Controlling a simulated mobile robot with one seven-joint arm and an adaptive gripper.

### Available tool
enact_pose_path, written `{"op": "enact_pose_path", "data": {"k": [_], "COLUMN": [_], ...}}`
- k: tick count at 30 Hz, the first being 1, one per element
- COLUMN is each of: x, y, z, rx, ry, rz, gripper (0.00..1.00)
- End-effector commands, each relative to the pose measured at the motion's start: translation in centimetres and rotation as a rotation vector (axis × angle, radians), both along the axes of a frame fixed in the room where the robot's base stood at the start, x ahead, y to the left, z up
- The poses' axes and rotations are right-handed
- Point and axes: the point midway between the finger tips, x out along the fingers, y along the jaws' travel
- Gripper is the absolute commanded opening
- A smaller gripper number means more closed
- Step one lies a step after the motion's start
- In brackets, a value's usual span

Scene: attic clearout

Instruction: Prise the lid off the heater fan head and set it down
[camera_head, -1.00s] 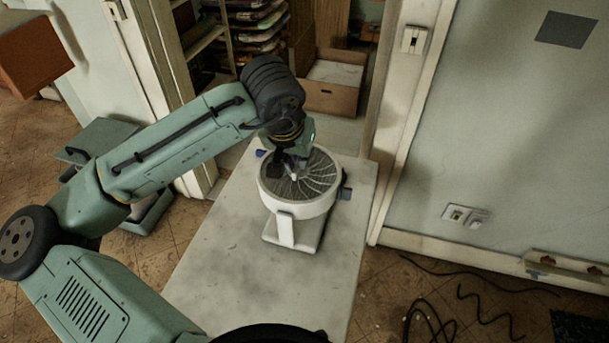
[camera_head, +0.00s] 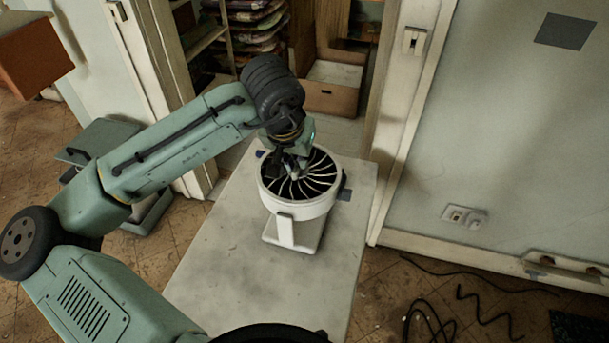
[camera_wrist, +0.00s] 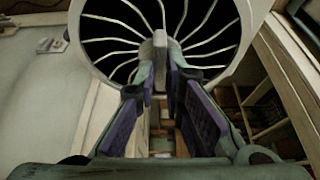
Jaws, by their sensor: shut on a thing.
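The heater fan head (camera_head: 297,208) is a white drum on a white stand (camera_head: 290,235), upright on a pale table. Its round face, seemingly the lid (camera_head: 323,181), has curved pale spokes with black between them. The spoked face fills the top of the wrist view (camera_wrist: 205,45). My gripper (camera_head: 294,172) points down at its centre. In the wrist view my fingers (camera_wrist: 160,75) are shut on a small pale knob (camera_wrist: 160,42) at the hub. I cannot tell whether the lid is seated or slightly raised; no clear gap shows.
The pale tabletop (camera_head: 225,265) is bare in front and to the left of the fan. Small blue-grey pieces (camera_head: 345,193) sit at the fan's sides. A doorway with a cardboard box (camera_head: 332,97) lies behind. Black cables (camera_head: 430,320) lie on the floor at right.

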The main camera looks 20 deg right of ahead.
Motion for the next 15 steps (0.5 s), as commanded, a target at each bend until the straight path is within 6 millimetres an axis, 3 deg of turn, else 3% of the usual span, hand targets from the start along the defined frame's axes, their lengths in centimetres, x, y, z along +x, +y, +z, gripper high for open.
{"op": "enact_pose_path", "data": {"k": [15], "x": [0.0], "y": [0.0], "z": [2.3], "rx": [0.000], "ry": [0.000], "rz": [0.000], "gripper": [0.00]}}
